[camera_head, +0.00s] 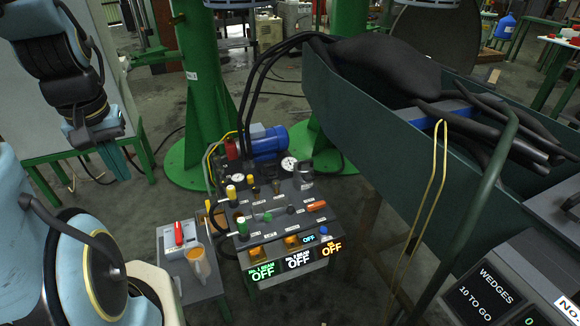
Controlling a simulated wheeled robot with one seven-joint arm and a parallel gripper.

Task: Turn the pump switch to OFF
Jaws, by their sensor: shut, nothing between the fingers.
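A control stand (285,215) with gauges, levers and knobs stands low in the middle. A red lever (179,233) stands upright on a grey box (171,245) left of the stand. An orange-red handle (316,205) lies on the stand's right side. I cannot tell which control is the pump switch. My gripper (117,166) is shut and empty at upper left, apart from the stand and box.
An orange-yellow jug (199,264) stands beside the grey box on a small table. A blue motor (268,142) and black hoses (262,80) are behind the stand. A long green trough (375,125) blocks the right side. Green columns (208,90) rise behind.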

